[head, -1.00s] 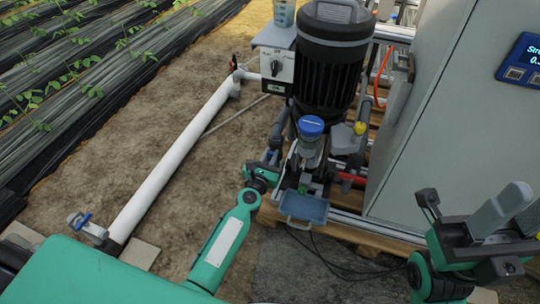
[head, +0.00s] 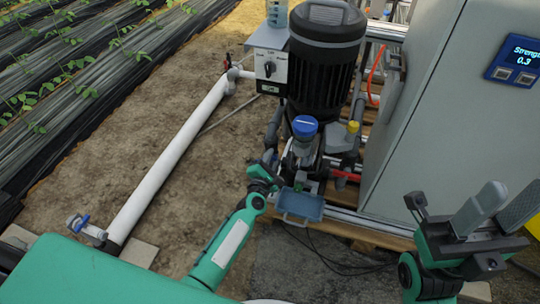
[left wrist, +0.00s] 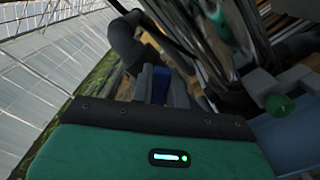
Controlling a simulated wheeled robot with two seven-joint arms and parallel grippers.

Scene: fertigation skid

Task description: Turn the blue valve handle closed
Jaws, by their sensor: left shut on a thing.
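My left gripper (head: 274,174) reaches in low at the pump's left front, beside the clear filter with a blue cap. In the left wrist view its two fingers are shut on a blue piece, the blue valve handle (left wrist: 160,86), which shows as a narrow strip between them. In the head view the gripped handle is hidden by my gripper, so its angle cannot be told. My right gripper (head: 497,210) is open and empty at the right, in front of the grey cabinet, its two grey fingers spread apart.
The black pump motor (head: 325,55) and the blue-capped filter (head: 304,128) stand close to my left gripper. A blue tray (head: 300,205) sits just below right. The grey cabinet (head: 425,120) fills the right. A white pipe (head: 170,160) with another blue-handled valve (head: 84,220) lies left.

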